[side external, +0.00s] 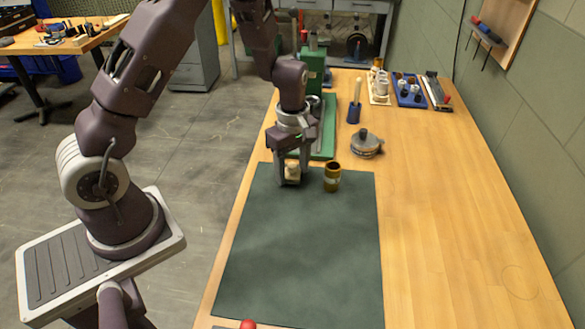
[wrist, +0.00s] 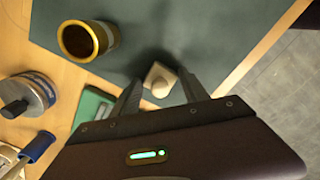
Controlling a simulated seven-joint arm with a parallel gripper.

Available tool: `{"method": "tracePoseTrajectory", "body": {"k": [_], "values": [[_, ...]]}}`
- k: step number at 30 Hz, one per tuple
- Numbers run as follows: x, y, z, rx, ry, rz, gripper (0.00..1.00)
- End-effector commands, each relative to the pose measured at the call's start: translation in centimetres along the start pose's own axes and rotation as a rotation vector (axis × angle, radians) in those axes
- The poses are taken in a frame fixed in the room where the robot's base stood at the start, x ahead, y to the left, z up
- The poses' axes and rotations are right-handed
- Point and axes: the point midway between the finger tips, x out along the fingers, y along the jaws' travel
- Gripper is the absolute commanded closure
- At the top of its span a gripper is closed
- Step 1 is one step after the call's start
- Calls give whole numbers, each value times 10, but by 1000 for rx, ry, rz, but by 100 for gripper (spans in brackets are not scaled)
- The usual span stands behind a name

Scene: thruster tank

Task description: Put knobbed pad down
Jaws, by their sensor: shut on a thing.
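The knobbed pad (side external: 292,170) is a small cream-coloured piece at the far end of the dark green mat (side external: 300,240). It also shows in the wrist view (wrist: 158,79), between the fingers. My gripper (side external: 291,180) points down and is shut on the pad, low over the mat. I cannot tell whether the pad touches the mat. Part of the pad is hidden by the fingers.
A brass-coloured cup (side external: 332,178) stands just right of my gripper. A grey round lidded thing (side external: 367,143) and a blue-based handled tool (side external: 354,108) stand beyond it. A green press (side external: 315,85) is behind my gripper. The near mat is clear.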

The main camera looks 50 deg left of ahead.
Motion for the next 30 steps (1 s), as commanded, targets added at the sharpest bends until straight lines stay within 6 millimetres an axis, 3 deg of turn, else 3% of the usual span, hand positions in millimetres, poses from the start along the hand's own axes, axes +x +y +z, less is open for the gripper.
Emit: {"method": "tracePoseTrajectory", "body": {"k": [9, 10, 13, 23, 26, 30], "values": [[4, 0, 0, 1, 0, 0, 80], [4, 0, 0, 1, 0, 0, 45], [4, 0, 0, 1, 0, 0, 26], [1, 0, 0, 1, 0, 1, 26], [-15, 2, 0, 1, 1, 5, 26], [-54, 2, 0, 3, 1, 8, 26]]}}
